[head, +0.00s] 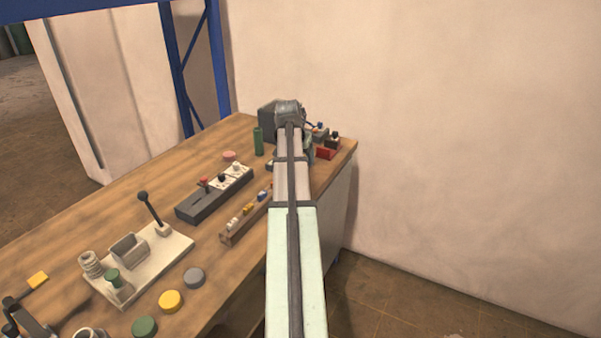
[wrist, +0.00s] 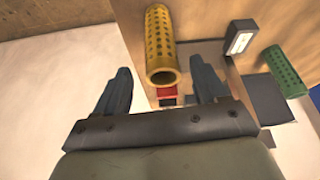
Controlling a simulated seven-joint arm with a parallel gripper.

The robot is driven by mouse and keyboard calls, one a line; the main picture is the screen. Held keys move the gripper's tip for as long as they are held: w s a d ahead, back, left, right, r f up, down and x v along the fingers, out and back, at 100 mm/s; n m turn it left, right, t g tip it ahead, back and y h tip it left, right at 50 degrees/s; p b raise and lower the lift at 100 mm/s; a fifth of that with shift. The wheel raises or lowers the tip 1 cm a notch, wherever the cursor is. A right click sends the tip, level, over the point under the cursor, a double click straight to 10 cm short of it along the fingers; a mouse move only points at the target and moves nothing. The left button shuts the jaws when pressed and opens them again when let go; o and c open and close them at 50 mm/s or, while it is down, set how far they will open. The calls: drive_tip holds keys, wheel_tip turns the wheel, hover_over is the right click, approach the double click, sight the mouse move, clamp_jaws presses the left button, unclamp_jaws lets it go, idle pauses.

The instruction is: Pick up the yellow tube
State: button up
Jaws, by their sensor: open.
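The yellow tube (wrist: 160,42) shows in the wrist view. It is perforated, with an open round end toward me, and it lies just beyond and between my fingertips. My gripper (wrist: 163,85) is open, with one dark finger to each side of the tube's near end. I see no contact between fingers and tube. In the head view my arm reaches to the far end of the wooden table (head: 130,190), and my gripper and the yellow tube are hidden behind the arm.
A green perforated tube (wrist: 285,72) lies right of the yellow one; a green cylinder (head: 258,141) stands left of my arm. A red box (head: 327,152) sits near the table's right edge. A switch block (head: 215,193) and a pale plate with a lever (head: 165,250) stand nearer.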

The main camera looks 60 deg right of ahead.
drive_tip(key=shift+x, duration=2.45)
drive_tip(key=shift+w, duration=0.15)
drive_tip(key=c, duration=1.1)
